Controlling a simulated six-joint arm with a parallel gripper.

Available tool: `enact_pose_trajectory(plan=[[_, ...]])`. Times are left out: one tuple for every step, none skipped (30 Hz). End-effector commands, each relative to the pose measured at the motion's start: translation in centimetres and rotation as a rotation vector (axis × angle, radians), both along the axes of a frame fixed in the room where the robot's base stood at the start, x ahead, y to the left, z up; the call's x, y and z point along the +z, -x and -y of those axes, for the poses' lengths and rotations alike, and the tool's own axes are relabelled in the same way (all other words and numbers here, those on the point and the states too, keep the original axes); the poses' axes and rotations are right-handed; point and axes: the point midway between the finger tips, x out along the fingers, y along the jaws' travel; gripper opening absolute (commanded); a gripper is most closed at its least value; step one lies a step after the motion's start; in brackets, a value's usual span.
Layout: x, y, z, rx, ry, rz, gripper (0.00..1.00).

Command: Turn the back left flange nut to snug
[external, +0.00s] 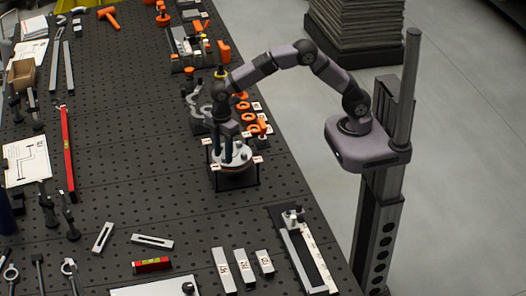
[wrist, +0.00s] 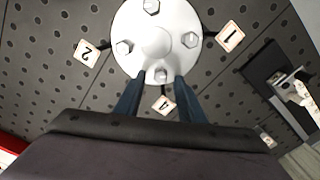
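The round pale flange (wrist: 157,40) shows in the wrist view with hex nuts around its raised centre. The nuts are at the top (wrist: 151,6), left (wrist: 124,47), right (wrist: 191,40) and bottom (wrist: 161,75). Number tags 2 (wrist: 86,53), 1 (wrist: 230,37) and 4 (wrist: 163,103) stand around it. My gripper (wrist: 161,78) is open, with its blue fingers on either side of the bottom nut, near tag 4. Gaps show between fingers and nut; finger height is unclear. In the external view my gripper (external: 230,152) points down over the flange (external: 236,166), partly hiding it. I cannot tell which nut is back left.
The flange stands on a dark perforated bench (external: 130,130). Orange parts (external: 243,106) lie just behind it. A framed fixture (external: 305,255), metal blocks (external: 244,266) and a red level (external: 152,264) lie toward the front. The bench left of the flange is mostly clear.

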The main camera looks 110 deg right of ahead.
Motion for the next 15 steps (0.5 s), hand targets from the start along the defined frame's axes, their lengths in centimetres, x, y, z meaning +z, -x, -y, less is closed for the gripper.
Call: enact_pose_trajectory(plan=[[-0.25,0.01,0.00,0.000,0.000,0.000,0.36],[-0.41,0.01,0.00,0.000,0.000,0.000,0.36],[-0.58,0.01,0.00,0.000,0.000,0.000,0.36],[-0.68,0.01,0.00,0.000,0.000,0.000,0.36],[-0.76,0.01,-0.01,0.000,0.000,0.001,0.36],[-0.82,-0.01,0.00,0.000,0.000,0.001,0.36],[-0.85,-0.01,0.00,0.000,0.000,0.001,0.36],[-0.86,-0.01,0.00,0.000,0.000,0.001,0.36],[-0.87,-0.01,0.00,0.000,0.000,0.001,0.36],[-0.87,-0.01,0.00,0.000,0.000,0.001,0.36],[-0.86,-0.01,0.00,0.000,0.000,0.001,0.36],[-0.86,-0.01,0.00,0.000,0.000,0.001,0.36],[-0.85,-0.01,0.00,0.000,0.000,0.001,0.31],[-0.85,-0.01,0.00,0.000,0.000,0.001,0.24],[-0.85,-0.01,0.00,0.000,0.000,0.001,0.14]])
